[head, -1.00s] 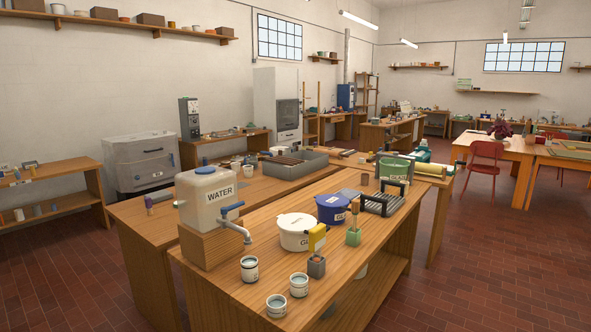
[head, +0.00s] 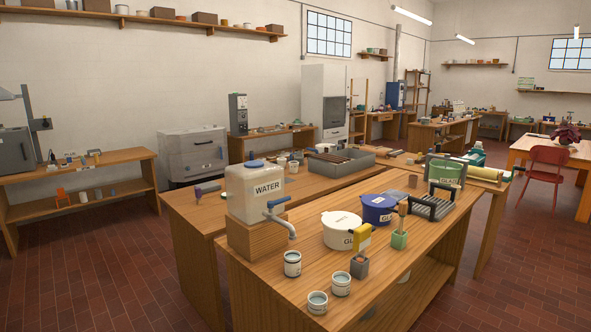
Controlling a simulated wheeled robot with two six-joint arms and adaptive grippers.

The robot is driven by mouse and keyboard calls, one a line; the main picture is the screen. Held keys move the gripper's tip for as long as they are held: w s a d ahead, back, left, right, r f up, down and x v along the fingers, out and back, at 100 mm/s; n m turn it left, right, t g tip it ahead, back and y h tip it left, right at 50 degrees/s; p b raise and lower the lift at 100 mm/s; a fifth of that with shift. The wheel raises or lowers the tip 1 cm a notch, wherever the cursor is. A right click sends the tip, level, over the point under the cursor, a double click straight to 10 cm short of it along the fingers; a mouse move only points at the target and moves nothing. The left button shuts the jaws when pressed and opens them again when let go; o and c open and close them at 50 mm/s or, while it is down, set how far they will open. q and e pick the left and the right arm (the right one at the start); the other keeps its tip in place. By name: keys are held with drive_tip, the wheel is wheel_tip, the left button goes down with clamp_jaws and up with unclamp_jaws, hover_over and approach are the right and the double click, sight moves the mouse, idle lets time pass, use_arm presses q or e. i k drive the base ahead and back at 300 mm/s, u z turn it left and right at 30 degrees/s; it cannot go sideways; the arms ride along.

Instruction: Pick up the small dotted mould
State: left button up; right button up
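I cannot make out a small dotted mould in the head view. Many small items on the benches are too far off to tell apart. Neither of my grippers shows in the head view.
The near wooden table (head: 290,300) bears a water container (head: 255,190), a white tub (head: 341,232), a blue tub (head: 378,209), a black-handled rack (head: 434,207) and several cups. A low shelf (head: 128,157) with small items stands left. Brick floor (head: 110,265) is clear at the left. A red chair (head: 544,175) stands right.

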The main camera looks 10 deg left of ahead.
sight(294, 165)
drive_tip(key=u, duration=1.6)
drive_tip(key=i, duration=7.75)
drive_tip(key=z, duration=2.75)
